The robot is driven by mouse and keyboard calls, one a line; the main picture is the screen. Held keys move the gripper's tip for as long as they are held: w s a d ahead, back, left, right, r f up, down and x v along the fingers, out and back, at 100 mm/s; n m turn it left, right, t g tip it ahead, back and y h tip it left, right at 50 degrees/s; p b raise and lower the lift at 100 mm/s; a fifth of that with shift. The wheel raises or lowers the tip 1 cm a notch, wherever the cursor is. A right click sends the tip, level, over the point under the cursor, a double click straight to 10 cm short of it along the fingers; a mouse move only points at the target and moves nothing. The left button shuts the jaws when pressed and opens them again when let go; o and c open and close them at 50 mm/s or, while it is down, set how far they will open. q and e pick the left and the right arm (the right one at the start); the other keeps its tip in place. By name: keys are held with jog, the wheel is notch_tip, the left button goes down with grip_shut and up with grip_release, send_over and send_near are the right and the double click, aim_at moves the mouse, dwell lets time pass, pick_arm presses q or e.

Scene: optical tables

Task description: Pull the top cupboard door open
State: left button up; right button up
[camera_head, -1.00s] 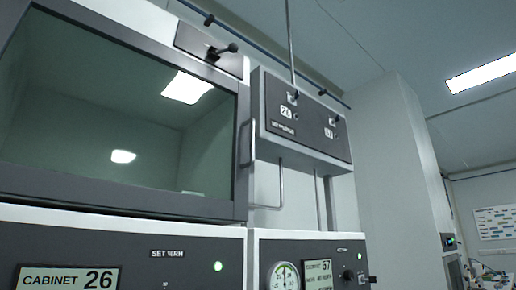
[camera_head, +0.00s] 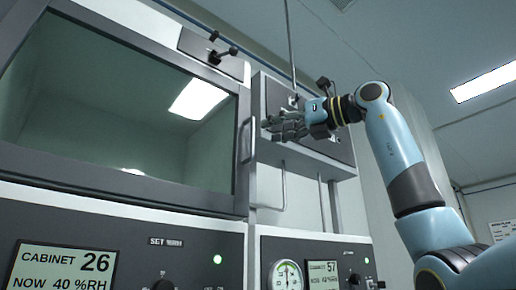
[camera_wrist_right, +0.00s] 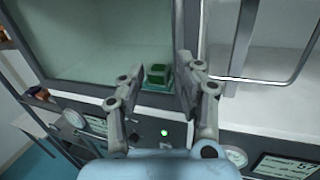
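The top cupboard door (camera_head: 110,182) is a large glass pane in a dark grey frame, at the left of the head view. It looks shut. Its upright bar handle (camera_head: 248,142) is on the right edge of the frame. My right gripper (camera_head: 272,127) is just right of the handle, pointing left, and seems apart from it. In the right wrist view my right gripper (camera_wrist_right: 160,80) has its two fingers spread with nothing held between them. The glass door (camera_wrist_right: 90,45) is beyond the fingers there. My left gripper is not in view.
A black lever (camera_head: 222,52) is above the door's upper right corner. A grey control box (camera_head: 335,150) is behind my right gripper, with thin pipes below. Lower panels carry a CABINET 26 display (camera_head: 62,270) and a round gauge (camera_head: 286,275). A green object (camera_wrist_right: 158,75) shows between the fingers.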

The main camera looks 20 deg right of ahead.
aim_at(254, 134)
jog(key=w+p, duration=0.1)
jog(key=w, duration=0.1)
jog(key=w+a+r+h+p, duration=0.1)
jog(key=w+p, duration=0.1)
jog(key=w, duration=0.1)
jog(key=w+a+r+h+p, duration=0.1)
jog(key=w, duration=0.1)
jog(key=shift+w+a+r+m+t, duration=0.1)
jog(key=shift+w+a+m+t, duration=0.2)
jog(key=shift+m, duration=0.1)
jog(key=shift+w+a+p, duration=0.2)
jog(key=shift+w+p, duration=0.1)
jog(key=shift+w, duration=0.15)
grip_shut()
